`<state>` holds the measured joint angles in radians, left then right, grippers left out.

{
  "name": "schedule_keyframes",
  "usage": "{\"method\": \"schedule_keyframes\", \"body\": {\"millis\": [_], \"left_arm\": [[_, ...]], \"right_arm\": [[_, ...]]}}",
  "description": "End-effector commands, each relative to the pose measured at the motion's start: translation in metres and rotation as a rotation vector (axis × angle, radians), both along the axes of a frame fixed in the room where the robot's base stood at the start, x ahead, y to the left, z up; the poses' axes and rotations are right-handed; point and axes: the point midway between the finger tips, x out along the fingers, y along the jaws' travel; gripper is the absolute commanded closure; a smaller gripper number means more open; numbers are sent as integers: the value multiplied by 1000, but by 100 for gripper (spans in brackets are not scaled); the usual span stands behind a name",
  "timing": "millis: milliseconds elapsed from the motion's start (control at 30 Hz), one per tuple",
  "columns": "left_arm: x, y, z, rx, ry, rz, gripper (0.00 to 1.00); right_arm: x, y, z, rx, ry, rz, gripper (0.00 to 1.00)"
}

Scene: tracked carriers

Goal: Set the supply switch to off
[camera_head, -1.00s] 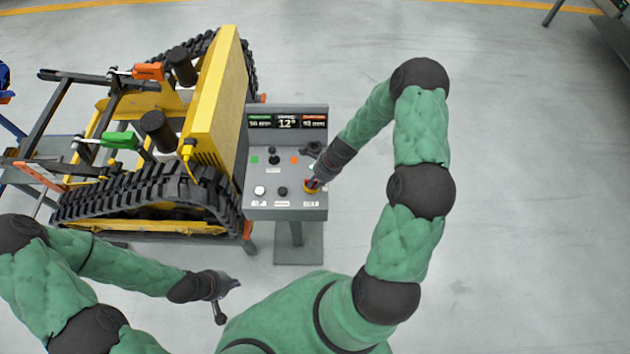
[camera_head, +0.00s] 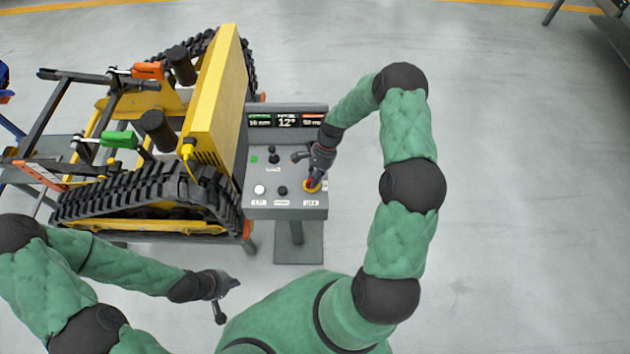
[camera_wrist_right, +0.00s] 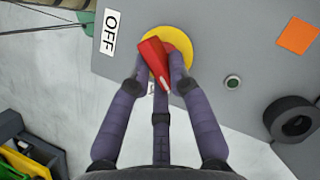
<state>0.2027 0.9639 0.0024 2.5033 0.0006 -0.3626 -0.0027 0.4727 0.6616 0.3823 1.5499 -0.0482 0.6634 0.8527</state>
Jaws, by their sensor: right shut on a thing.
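The supply switch is a red knob (camera_wrist_right: 155,62) on a round yellow plate (camera_wrist_right: 187,45) in the right wrist view. In the head view the yellow plate (camera_head: 312,187) is at the lower right of the grey control panel (camera_head: 296,207). My right gripper (camera_wrist_right: 160,75) is shut on the red knob, its fingers on both sides of it. It also shows in the head view (camera_head: 314,180). A white label reading OFF (camera_wrist_right: 110,33) is beside the plate. My left gripper (camera_head: 228,286) is away from the panel, at the lower left; its opening is too small to tell.
The panel carries a display (camera_head: 287,121), a black knob (camera_head: 282,191), a white button (camera_head: 259,190) and a green square (camera_head: 254,160). A yellow tracked carrier (camera_head: 215,90) stands close at its left.

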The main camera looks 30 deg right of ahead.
Motion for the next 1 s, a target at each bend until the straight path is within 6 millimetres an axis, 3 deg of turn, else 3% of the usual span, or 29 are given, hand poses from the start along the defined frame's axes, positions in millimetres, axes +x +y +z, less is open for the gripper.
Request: {"method": "schedule_keyframes", "body": {"millis": [500, 1000], "left_arm": [[0, 0, -36, 0, 0, 0, 100], [0, 0, -48, 0, 0, 0, 100]], "right_arm": [[7, 2, -2, -1, -2, 467, 100], [9, 3, 0, 0, -2, 696, 100]]}}
